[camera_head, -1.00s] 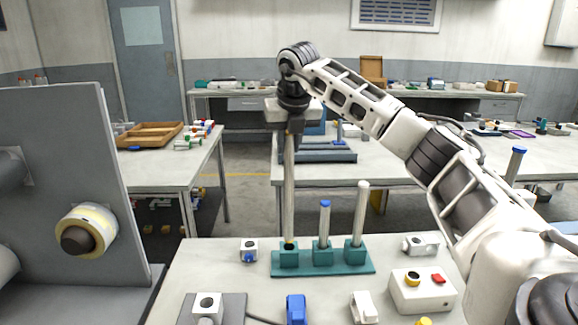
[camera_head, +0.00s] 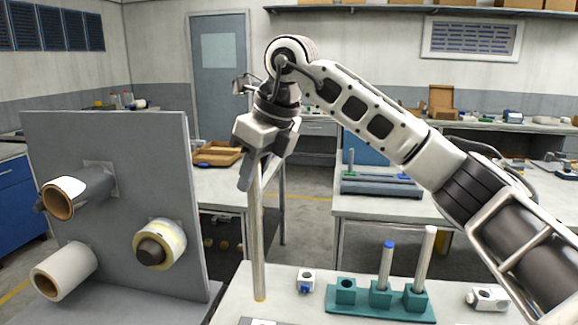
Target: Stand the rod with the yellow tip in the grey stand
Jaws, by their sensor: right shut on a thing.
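My right gripper (camera_head: 257,172) is shut on the upper part of a long metal rod (camera_head: 258,235) and holds it roughly upright. The rod's lower end shows a yellow tip (camera_head: 260,298). It appears over the bench's left part, left of the teal rack (camera_head: 378,301); whether it touches anything is not clear. The rack's left socket (camera_head: 345,287) is empty. A blue-tipped rod (camera_head: 386,265) and a white-tipped rod (camera_head: 425,258) stand in its other sockets. A grey piece (camera_head: 245,321), perhaps the grey stand, is mostly cut off at the bottom edge. My left gripper is out of view.
A grey upright panel (camera_head: 120,160) with reels on pegs stands at the left. A small white block with blue (camera_head: 305,281) sits left of the rack. A white fitting (camera_head: 487,298) lies at the right. Other benches stand behind.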

